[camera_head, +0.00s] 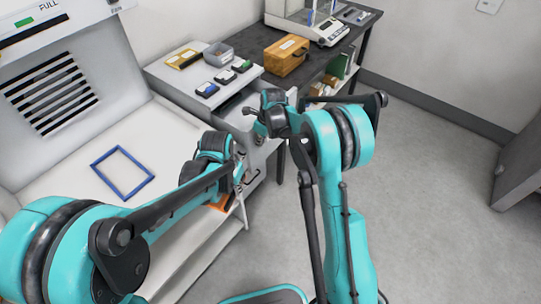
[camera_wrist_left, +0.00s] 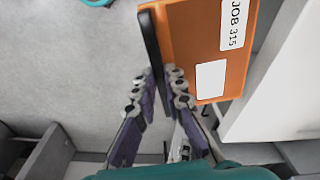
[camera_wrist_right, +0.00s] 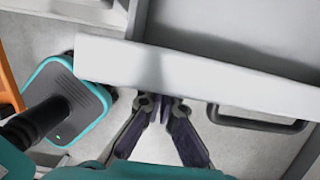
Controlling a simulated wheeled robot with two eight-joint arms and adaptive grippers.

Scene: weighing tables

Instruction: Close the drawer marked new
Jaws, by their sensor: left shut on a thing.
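An open drawer shows in the right wrist view, with a white front panel (camera_wrist_right: 200,78) and a dark bar handle (camera_wrist_right: 258,120). Its grey inside shows beyond the panel; no "new" mark is readable. My right gripper (camera_wrist_right: 164,100) has its fingertips together at the outer side of the panel, left of the handle; I cannot tell if they touch. In the head view my right gripper (camera_head: 258,122) is beside the cabinet. My left gripper (camera_wrist_left: 165,82) is shut on the dark edge of an orange board (camera_wrist_left: 205,45) labelled "JOB 315". The board is mostly hidden in the head view.
A white cabinet top (camera_head: 165,75) holds a yellow tray (camera_head: 184,59), a grey bin (camera_head: 218,54) and several small devices. A brown box (camera_head: 287,56) and a balance (camera_head: 320,30) stand on the dark table. A blue frame (camera_head: 122,173) lies left. The floor at right is clear.

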